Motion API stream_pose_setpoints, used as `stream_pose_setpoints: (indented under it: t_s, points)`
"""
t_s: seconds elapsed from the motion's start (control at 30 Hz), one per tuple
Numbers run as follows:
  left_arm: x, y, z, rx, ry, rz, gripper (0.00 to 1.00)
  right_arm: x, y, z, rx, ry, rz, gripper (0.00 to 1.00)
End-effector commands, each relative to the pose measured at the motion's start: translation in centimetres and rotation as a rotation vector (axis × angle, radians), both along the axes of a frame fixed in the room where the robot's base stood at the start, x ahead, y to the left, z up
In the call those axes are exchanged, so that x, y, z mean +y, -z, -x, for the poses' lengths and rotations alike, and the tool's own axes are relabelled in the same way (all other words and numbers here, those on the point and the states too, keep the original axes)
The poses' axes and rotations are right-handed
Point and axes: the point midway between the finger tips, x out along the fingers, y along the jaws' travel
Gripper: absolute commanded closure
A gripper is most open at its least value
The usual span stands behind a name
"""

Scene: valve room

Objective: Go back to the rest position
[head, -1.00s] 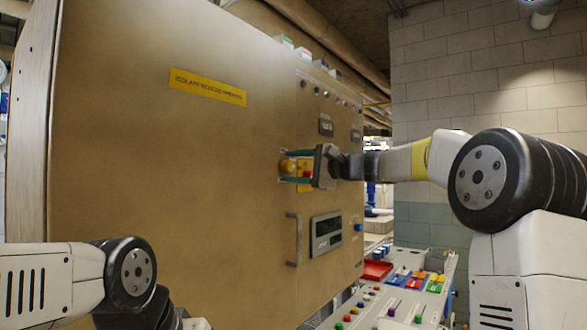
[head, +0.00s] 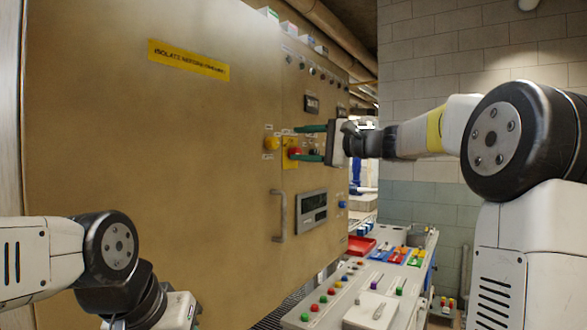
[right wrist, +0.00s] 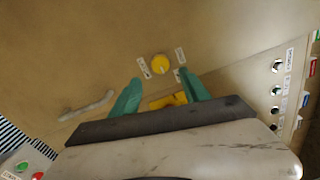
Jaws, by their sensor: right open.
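My right gripper (head: 299,143) is open in front of the tan cabinet's face, its two green fingers apart and nothing held between them. A yellow knob (head: 271,143) is on the panel, just left of the fingertips and clear of them. A red button (head: 294,153) on a yellow plate shows between the fingers. In the right wrist view the yellow knob (right wrist: 160,64) lies beyond the green fingers, and the yellow plate (right wrist: 165,102) is partly hidden by the gripper body. My left arm is low at the left; its fingers are not visible.
The tan cabinet (head: 150,170) fills the left and middle, with a protruding handle (head: 279,217) and a display (head: 313,208). A sloped console (head: 345,292) with coloured buttons and a red tray (head: 361,246) stands below the right arm. A block wall (head: 430,90) is behind.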

Motion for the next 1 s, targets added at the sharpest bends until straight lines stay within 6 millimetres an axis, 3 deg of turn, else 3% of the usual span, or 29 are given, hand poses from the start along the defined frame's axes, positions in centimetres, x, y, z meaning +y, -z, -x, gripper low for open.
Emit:
stream_pose_setpoints:
  t_s: [0.13,0.23,0.37,0.43,0.57,0.7,0.83,1.0]
  points:
    - [0.0,0.0,0.0,0.0,0.0,0.0,0.64,0.3,0.3,0.4,0.002,-0.002,0.021,0.46]
    - [0.0,0.0,0.0,0.0,0.0,0.0,0.64,1.4,2.3,2.4,0.01,-0.01,0.117,0.46]
    - [0.0,0.0,0.0,0.0,0.0,0.0,0.64,2.7,7.8,8.0,0.026,-0.031,0.377,0.46]
    - [0.0,0.0,0.0,0.0,0.0,0.0,0.64,2.6,11.7,11.8,0.027,-0.049,0.552,0.46]
    - [0.0,0.0,0.0,0.0,0.0,0.0,0.64,0.6,18.7,18.8,0.009,-0.089,0.867,0.46]
    - [0.0,0.0,0.0,0.0,0.0,0.0,0.64,-2.9,25.2,25.3,-0.04,-0.144,1.174,0.46]
    - [0.0,0.0,0.0,0.0,0.0,0.0,0.64,-5.9,29.5,29.4,-0.093,-0.193,1.38,0.46]
    - [0.0,0.0,0.0,0.0,0.0,0.0,0.64,-7.8,32.1,31.5,-0.134,-0.228,1.509,0.46]
